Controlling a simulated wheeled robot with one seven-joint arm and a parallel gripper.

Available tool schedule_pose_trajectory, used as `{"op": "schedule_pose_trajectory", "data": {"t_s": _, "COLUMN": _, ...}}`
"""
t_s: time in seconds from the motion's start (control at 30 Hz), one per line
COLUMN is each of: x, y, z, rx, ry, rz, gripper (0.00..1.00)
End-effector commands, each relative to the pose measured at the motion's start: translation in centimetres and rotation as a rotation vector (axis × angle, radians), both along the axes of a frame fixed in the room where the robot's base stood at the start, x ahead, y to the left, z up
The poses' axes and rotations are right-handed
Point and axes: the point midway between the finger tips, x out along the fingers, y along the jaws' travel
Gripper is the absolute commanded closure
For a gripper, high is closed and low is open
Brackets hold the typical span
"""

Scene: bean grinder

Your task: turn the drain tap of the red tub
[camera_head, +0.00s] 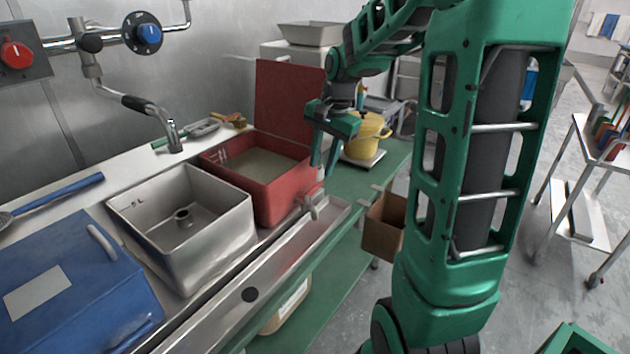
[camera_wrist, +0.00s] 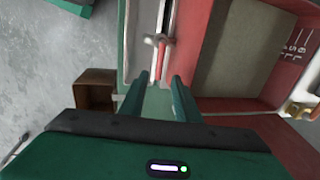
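The red tub (camera_head: 283,203) stands on the counter in the head view, its red lid raised behind it and greyish contents inside. Its metal drain tap (camera_head: 312,205) sticks out low from the front right corner. My gripper (camera_head: 322,172) points down just above the tap, by the tub's right side. In the wrist view the gripper (camera_wrist: 160,76) has its two green fingers apart with a gap between them. The tap (camera_wrist: 155,41) appears just beyond the fingertips, in line with the gap, beside the red tub wall (camera_wrist: 195,45). I cannot tell whether a finger touches it.
A steel tub (camera_head: 190,240) and a blue closed tub (camera_head: 75,285) stand left of the red tub. A metal trough (camera_head: 285,255) runs along the front. A yellow pot (camera_head: 365,140) stands behind my gripper. A brown box (camera_head: 382,228) is right of the tap.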

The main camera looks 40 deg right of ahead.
Motion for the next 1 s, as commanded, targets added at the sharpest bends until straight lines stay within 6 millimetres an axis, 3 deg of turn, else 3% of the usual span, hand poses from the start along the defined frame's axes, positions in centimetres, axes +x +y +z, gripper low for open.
{"op": "schedule_pose_trajectory", "data": {"t_s": 0.1, "x": 0.3, "y": 0.2, "z": -2.2, "rx": 0.002, "ry": 0.005, "rz": 0.0, "gripper": 0.71}}
{"op": "schedule_pose_trajectory", "data": {"t_s": 0.3, "x": 0.8, "y": 0.3, "z": -4.8, "rx": 0.0, "ry": 0.002, "rz": -0.001, "gripper": 0.71}}
{"op": "schedule_pose_trajectory", "data": {"t_s": 0.77, "x": 1.0, "y": 0.3, "z": -6.0, "rx": -0.001, "ry": 0.001, "rz": 0.0, "gripper": 0.71}}
{"op": "schedule_pose_trajectory", "data": {"t_s": 0.9, "x": 1.0, "y": 0.3, "z": -6.0, "rx": -0.001, "ry": 0.001, "rz": -0.001, "gripper": 0.99}}
{"op": "schedule_pose_trajectory", "data": {"t_s": 1.0, "x": 1.0, "y": 0.3, "z": -6.0, "rx": -0.001, "ry": 0.001, "rz": -0.001, "gripper": 1.0}}
